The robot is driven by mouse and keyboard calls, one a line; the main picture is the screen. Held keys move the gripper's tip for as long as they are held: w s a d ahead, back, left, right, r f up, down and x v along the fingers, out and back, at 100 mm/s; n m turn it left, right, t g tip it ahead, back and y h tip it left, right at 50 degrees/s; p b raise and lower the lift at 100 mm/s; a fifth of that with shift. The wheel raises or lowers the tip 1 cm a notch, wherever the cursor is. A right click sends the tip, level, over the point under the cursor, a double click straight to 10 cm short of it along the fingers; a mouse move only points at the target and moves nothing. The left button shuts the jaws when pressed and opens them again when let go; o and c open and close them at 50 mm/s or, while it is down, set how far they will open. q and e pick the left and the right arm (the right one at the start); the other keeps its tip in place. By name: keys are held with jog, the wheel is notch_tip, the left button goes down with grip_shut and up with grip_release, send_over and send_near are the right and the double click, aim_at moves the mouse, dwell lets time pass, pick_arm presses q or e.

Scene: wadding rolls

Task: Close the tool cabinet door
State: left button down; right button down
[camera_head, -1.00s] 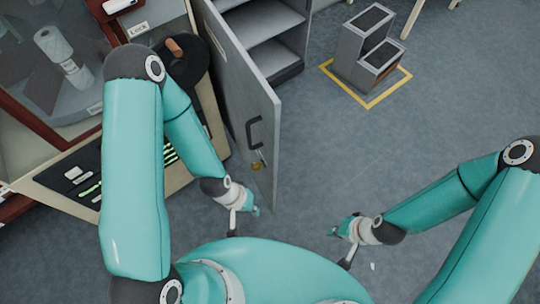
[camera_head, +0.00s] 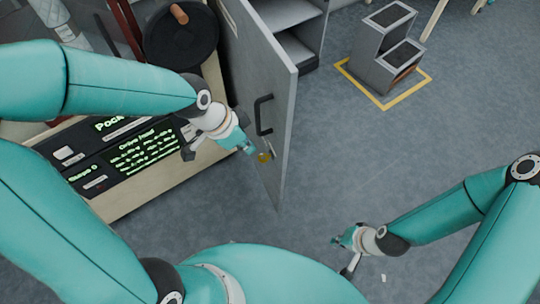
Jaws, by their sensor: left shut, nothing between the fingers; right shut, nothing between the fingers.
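The grey tool cabinet door (camera_head: 268,75) stands wide open and upright, with a dark bar handle (camera_head: 262,115) and a small yellow lock or key (camera_head: 264,157) below it. The cabinet (camera_head: 289,17) behind it shows open shelves. My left gripper (camera_head: 247,149) is shut and empty, close to the left of the door, just below the handle. I cannot tell whether it touches the door. My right gripper (camera_head: 337,240) is shut and empty, low over the floor to the right of the door, apart from it.
A grey step stool (camera_head: 380,50) stands inside a yellow floor outline (camera_head: 404,98) at the upper right. A machine with a lit control panel (camera_head: 130,150) and a black round disc (camera_head: 180,42) is at the left.

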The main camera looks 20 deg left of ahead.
pick_arm(q)
jog(key=b, duration=0.3)
send_over(281, 157)
jog(key=s+a, duration=0.2)
jog(key=shift+m, duration=0.4)
jog(key=shift+w+d+f, duration=0.15)
jog(key=shift+f, duration=1.85)
jog(key=shift+w+d+f, duration=0.1)
jog(key=shift+f, duration=1.9)
